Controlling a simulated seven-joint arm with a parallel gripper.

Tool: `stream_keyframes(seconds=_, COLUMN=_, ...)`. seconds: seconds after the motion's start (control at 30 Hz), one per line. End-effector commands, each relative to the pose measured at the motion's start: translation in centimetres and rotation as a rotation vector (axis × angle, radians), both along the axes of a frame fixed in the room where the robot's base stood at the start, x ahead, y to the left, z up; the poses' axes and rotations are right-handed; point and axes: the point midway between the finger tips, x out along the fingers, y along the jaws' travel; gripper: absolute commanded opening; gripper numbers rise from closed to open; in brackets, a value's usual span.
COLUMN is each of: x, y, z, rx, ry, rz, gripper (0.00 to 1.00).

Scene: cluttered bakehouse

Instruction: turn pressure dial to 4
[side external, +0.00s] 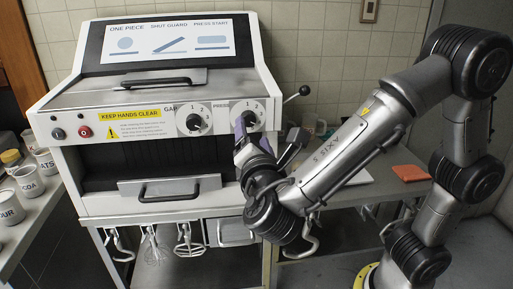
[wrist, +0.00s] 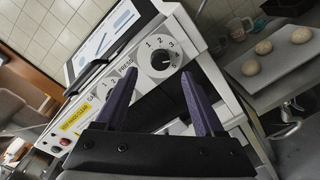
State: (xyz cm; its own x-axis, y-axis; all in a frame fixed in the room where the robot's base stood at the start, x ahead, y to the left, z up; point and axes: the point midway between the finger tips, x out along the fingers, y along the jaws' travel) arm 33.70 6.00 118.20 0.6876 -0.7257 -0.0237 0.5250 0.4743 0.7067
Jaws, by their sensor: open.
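The pressure dial (side external: 250,117) is a round dark knob on a white numbered plate, at the right of the machine's front panel. In the wrist view the dial (wrist: 161,59) shows the numerals 1, 2 and 3; a 4 is not readable, and its pointer setting is too small to tell. My gripper (side external: 266,136) is in front of the panel's right end, just below the dial. In the wrist view my gripper (wrist: 159,75) has its two purple fingers spread apart and empty, with the dial beyond and between the tips. I see no contact.
A similar gap dial (side external: 194,121) sits left of the pressure dial. A lever with a black ball (side external: 304,90) sticks out at the machine's right. Dough balls lie on a tray (wrist: 262,77) to the right. Labelled jars (side external: 28,182) stand at far left.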

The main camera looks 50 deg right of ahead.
Motion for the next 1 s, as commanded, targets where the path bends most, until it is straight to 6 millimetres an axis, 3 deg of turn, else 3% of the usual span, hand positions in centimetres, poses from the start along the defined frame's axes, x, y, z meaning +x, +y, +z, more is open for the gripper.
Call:
stream_keyframes(seconds=0.3, x=-3.3, y=3.5, z=0.1, rx=0.0, ry=0.0, rz=0.001, gripper=0.7)
stream_keyframes(seconds=0.57, x=-4.0, y=4.2, z=0.1, rx=0.0, ry=0.0, rz=-0.001, gripper=0.7)
stream_keyframes(seconds=0.87, x=-3.9, y=3.8, z=0.1, rx=0.0, ry=0.0, rz=-0.014, gripper=0.7)
stream_keyframes(seconds=1.0, x=-3.4, y=0.4, z=1.3, rx=0.039, ry=-0.025, rz=-0.109, gripper=0.7)
